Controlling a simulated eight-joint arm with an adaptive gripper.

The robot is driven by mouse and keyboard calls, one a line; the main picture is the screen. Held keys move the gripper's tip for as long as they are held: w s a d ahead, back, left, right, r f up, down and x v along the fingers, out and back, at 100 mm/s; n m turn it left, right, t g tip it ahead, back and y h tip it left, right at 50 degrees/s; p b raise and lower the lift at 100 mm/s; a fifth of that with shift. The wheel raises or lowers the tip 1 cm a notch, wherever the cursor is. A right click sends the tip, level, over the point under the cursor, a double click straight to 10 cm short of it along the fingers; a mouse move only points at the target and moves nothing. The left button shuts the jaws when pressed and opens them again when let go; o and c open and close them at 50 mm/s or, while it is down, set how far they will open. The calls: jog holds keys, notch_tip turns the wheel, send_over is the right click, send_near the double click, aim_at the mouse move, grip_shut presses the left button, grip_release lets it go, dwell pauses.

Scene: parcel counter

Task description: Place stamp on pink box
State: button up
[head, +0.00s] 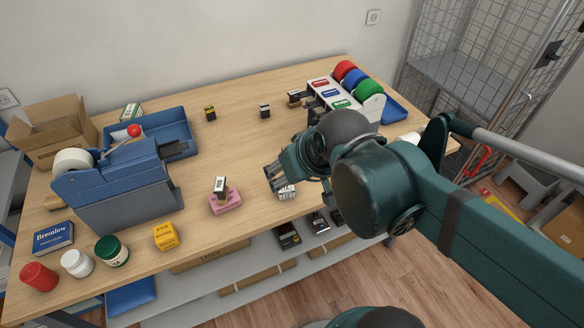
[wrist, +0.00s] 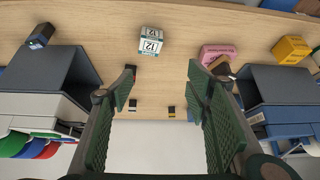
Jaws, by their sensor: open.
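A pink box (head: 226,204) lies near the front of the counter. A small black-and-white stamp (head: 220,184) stands at it in the head view; whether it rests on the box or just behind it, I cannot tell. In the wrist view the pink box (wrist: 217,50) is at the upper right, with the stamp (wrist: 222,69) at its lower edge, partly behind a finger. My gripper (head: 273,178) is open and empty, above the counter to the right of the pink box. The wrist view shows its two fingers wide apart (wrist: 160,75).
A white-and-green box marked 12 (head: 287,193) lies just below my gripper. Other stamps (head: 210,113) (head: 265,111) stand farther back. A yellow box (head: 165,236), jars (head: 112,251) and a blue machine (head: 120,190) are to the left. A roll rack (head: 345,103) stands back right.

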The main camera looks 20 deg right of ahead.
jog(key=shift+s+d+r+m+t+h, duration=0.15)
jog(key=shift+d+r, duration=0.05)
jog(key=shift+r, duration=0.15)
jog(key=shift+s+d+r+m+t+h, duration=0.1)
jog(key=shift+d+r+m+t+h, duration=0.05)
jog(key=shift+r, duration=0.2)
